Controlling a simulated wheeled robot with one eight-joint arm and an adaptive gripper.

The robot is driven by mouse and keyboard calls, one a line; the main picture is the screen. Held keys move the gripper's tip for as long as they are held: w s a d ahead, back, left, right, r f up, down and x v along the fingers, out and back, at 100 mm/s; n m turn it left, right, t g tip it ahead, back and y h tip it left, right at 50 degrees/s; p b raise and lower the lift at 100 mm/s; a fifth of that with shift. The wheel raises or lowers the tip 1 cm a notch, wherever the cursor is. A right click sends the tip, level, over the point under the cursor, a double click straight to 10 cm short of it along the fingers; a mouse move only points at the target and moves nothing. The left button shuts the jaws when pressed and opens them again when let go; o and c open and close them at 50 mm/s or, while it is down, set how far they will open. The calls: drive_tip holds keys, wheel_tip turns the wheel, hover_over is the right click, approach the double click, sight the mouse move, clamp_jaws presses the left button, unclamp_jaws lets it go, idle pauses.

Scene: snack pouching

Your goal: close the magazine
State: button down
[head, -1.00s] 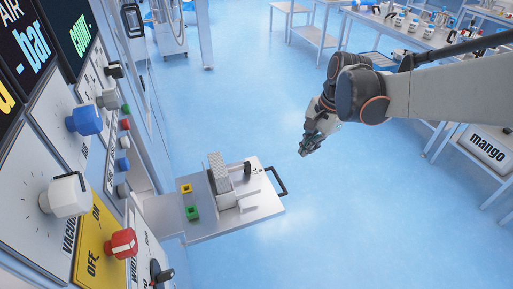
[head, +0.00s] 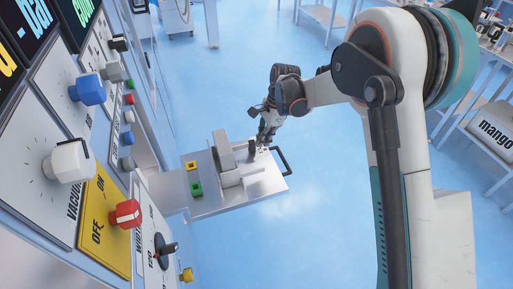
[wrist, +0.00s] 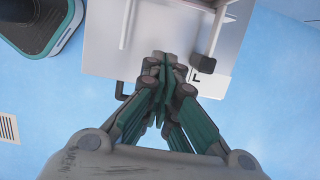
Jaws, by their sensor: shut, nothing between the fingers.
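The magazine looks like a metal drawer tray (head: 262,188) pulled out from the machine's front, with a dark bar handle (head: 284,160) at its outer right end. On it stand upright metal plates (head: 224,160), a green block (head: 196,188), a yellow block (head: 191,165) and a small black knob (head: 252,148). My gripper (head: 265,140) is at the tray's far outer corner, near the knob and handle. In the wrist view my gripper (wrist: 165,85) is shut and empty over the tray's edge (wrist: 100,60); the black knob (wrist: 203,63) is to its right. Whether the fingertips touch the tray I cannot tell.
The machine panel on the left carries a blue knob (head: 88,89), a white knob (head: 68,160) and a red knob (head: 126,214). The blue floor (head: 310,215) around the tray is clear.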

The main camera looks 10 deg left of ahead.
drive_tip(key=b, duration=0.3)
hover_over(246, 169)
drive_tip(key=w+d, duration=0.3)
drive_tip(key=d, duration=0.1)
drive_tip(key=x, duration=0.2)
drive_tip(key=d+x, duration=0.1)
drive_tip(key=x, duration=0.5)
drive_tip(key=shift+w+d+f, duration=0.3)
drive_tip(key=shift+d+f, duration=0.05)
drive_tip(key=shift+f, duration=0.1)
drive_tip(key=a, duration=0.1)
drive_tip(key=s+a+b, duration=0.1)
drive_tip(key=s+a, duration=0.1)
drive_tip(key=shift+f+b, duration=0.25)
drive_tip(key=shift+b, duration=0.05)
drive_tip(key=shift+s+a+r, duration=0.1)
drive_tip(key=shift+a, duration=0.15)
drive_tip(key=shift+a, duration=0.15)
